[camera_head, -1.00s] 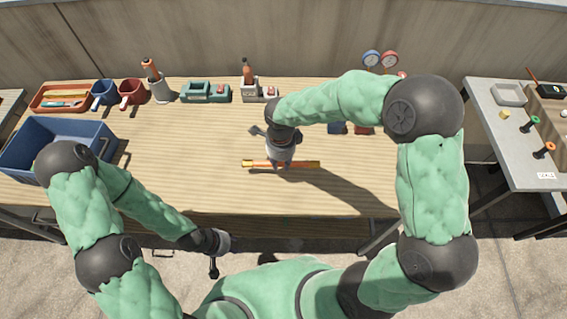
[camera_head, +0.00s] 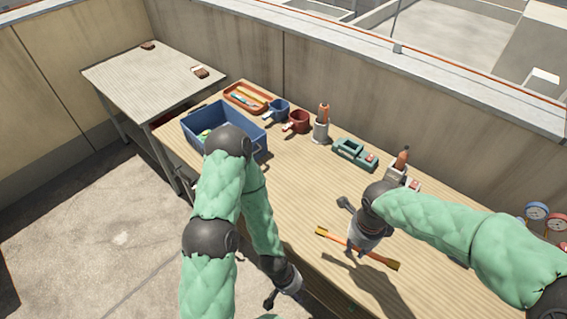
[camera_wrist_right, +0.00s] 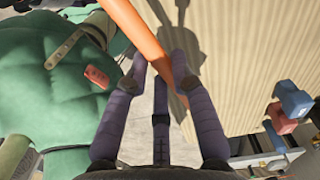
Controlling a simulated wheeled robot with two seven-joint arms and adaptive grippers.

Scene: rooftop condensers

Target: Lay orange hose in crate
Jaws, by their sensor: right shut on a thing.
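The orange hose (camera_head: 387,262) is a straight piece, paler toward the middle. My right gripper (camera_head: 362,243) is shut on it near its middle, over the front part of the wooden bench. In the right wrist view the hose (camera_wrist_right: 138,32) passes between the fingers (camera_wrist_right: 157,84), with a shadow apart from it on the bench top. The blue crate (camera_head: 242,119) stands at the bench's left end, left of the hose. A yellow-green thing shows inside; my left arm hides part of the crate. My left gripper (camera_head: 276,294) hangs at the bench's front edge, its jaw opening unclear.
An orange tray (camera_head: 247,97), blue mug (camera_head: 277,110), red mug (camera_head: 297,121), an upright holder (camera_head: 321,130) and a green case (camera_head: 354,153) line the bench's back. A grey table (camera_head: 150,75) stands beyond the left end. The middle of the bench is mostly clear.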

